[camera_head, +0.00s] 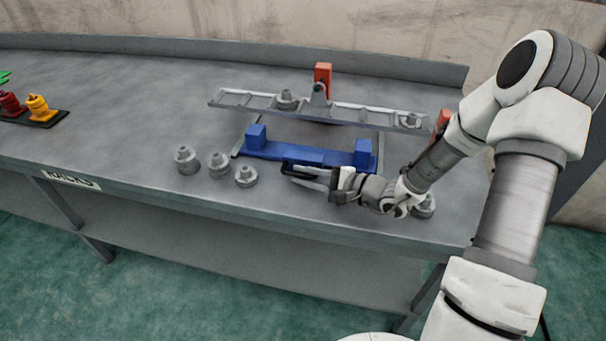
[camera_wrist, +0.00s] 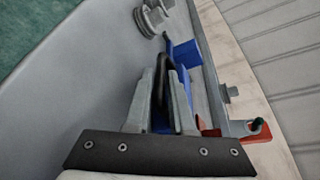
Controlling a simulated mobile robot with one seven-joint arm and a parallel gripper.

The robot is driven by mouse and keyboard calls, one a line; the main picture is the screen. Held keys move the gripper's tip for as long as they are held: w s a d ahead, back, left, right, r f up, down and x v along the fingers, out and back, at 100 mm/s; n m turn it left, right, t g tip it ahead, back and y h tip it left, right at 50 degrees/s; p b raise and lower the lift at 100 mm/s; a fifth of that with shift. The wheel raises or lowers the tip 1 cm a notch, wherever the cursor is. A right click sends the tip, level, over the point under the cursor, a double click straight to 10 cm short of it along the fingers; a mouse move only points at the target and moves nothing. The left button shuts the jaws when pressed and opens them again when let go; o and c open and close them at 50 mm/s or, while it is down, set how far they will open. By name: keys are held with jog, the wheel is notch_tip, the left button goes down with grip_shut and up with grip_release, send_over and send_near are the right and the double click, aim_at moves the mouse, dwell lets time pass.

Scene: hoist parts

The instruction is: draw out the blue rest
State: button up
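The blue rest (camera_head: 300,154) is a long bar with an upright block near each end. It lies on the bench under the front of a grey balance beam (camera_head: 350,112). A black handle (camera_head: 287,165) stands at its front side. My gripper (camera_head: 303,175) is low over the bench at the handle, reaching in from the right. In the wrist view, my two grey fingers (camera_wrist: 164,85) stand apart, with the dark handle (camera_wrist: 163,62) between them. One blue block (camera_wrist: 187,53) shows past the fingertips. Contact between fingers and handle cannot be made out.
Several grey weights (camera_head: 219,165) stand on the bench left of the handle, and one (camera_head: 424,206) stands beside my wrist. Two weights sit on the beam. Coloured pieces (camera_head: 39,107) are at the far left. Bench is clear between.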

jog(key=p+v, duration=0.1)
jog(key=v, duration=1.6)
jog(key=shift+s+d+p, duration=0.1)
jog(key=shift+d+p, duration=0.1)
jog(key=shift+p, duration=0.2)
jog(key=s+a+r+n+g+h+p, duration=0.25)
jog(key=s+a+r+n+g, duration=0.2)
jog(key=r, duration=0.25)
jog(key=s+a+r+n+g+h+p, duration=0.2)
jog(key=s+a+r+n+g+h, duration=0.15)
jog(key=r+n, duration=0.3)
jog(key=s+d+r+t+h+p, duration=0.1)
jog(key=s+r+h, duration=0.1)
jog(key=r, duration=0.2)
jog(key=s+d+r+n+t+h+p, duration=0.1)
jog(key=s+d+r+t+h+p, duration=0.1)
jog(key=r, duration=0.3)
jog(key=s+d+r+n+t+h+p, duration=0.1)
jog(key=s+d+r+t+h, duration=0.1)
jog(key=r, duration=0.3)
jog(key=shift+s+h+p, duration=0.35)
jog(key=shift+s+h, duration=0.05)
jog(key=shift+s, duration=0.25)
